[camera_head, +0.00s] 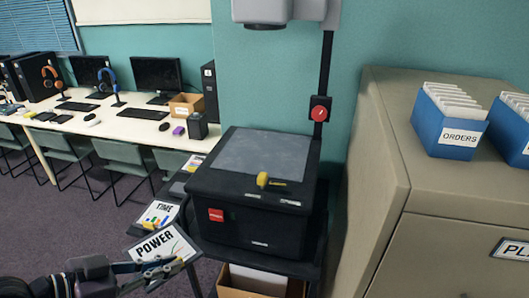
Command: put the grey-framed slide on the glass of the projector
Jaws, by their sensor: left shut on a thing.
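The slide marked POWER (158,246), with a pale greyish frame, is at the lower left of the head view. My left gripper (160,271) is shut on its near edge and holds it tilted, in front of and left of the projector. The projector (245,222) is a black box with a flat grey glass (265,153) on top. A small yellow and dark item (269,181) lies on the near part of the glass. My right gripper is not in view.
A slide marked TIME (160,214) lies left of the projector, with another card (193,163) behind it. The projector's post (325,75) rises at the back right to its head (275,12). A filing cabinet (395,170) stands close on the right. An open box (255,282) sits below.

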